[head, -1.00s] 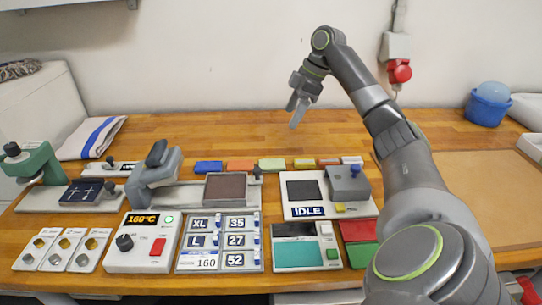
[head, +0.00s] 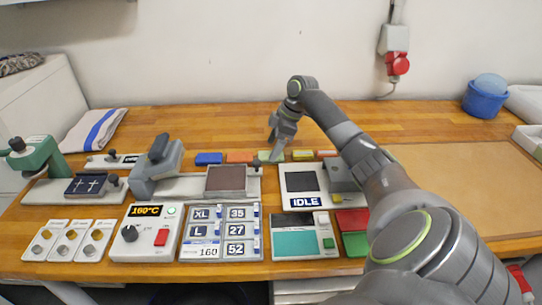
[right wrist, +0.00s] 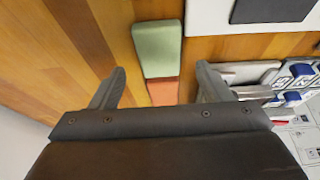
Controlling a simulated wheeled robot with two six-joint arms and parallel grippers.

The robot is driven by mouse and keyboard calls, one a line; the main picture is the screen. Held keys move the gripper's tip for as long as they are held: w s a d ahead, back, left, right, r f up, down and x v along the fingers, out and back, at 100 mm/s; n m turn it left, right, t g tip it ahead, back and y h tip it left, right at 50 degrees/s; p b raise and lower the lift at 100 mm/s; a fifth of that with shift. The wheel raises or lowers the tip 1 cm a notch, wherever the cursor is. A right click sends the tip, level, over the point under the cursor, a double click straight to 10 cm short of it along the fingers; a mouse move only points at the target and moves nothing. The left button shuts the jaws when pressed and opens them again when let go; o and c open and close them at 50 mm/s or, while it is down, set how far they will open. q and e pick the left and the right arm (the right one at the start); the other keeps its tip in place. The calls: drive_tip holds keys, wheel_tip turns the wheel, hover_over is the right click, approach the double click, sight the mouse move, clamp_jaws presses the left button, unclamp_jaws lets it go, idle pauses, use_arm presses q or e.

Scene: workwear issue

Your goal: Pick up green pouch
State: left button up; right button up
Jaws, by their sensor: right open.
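The green pouch (head: 265,157) is a small pale green block lying in a row of coloured pouches behind the panels on the wooden table. In the right wrist view the green pouch (right wrist: 158,48) lies just beyond my fingertips, with the orange pouch (right wrist: 163,92) between the fingers. My right gripper (head: 275,148) is low over the row at the green pouch and partly hides it in the head view. Its fingers are open and empty, one on each side in the right wrist view (right wrist: 160,82). My left gripper is not in view.
A blue pouch (head: 208,158) and the orange pouch (head: 240,157) lie left of the green one, a yellow pouch (head: 303,155) right. A press with a brown pad (head: 226,179) and the IDLE device (head: 305,200) stand in front. The table behind is clear.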

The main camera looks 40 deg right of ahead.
sight(264, 156)
drive_tip(key=shift+x, duration=1.45)
drive_tip(key=shift+f, duration=0.1)
drive_tip(key=shift+c, duration=0.3)
drive_tip(key=c, duration=1)
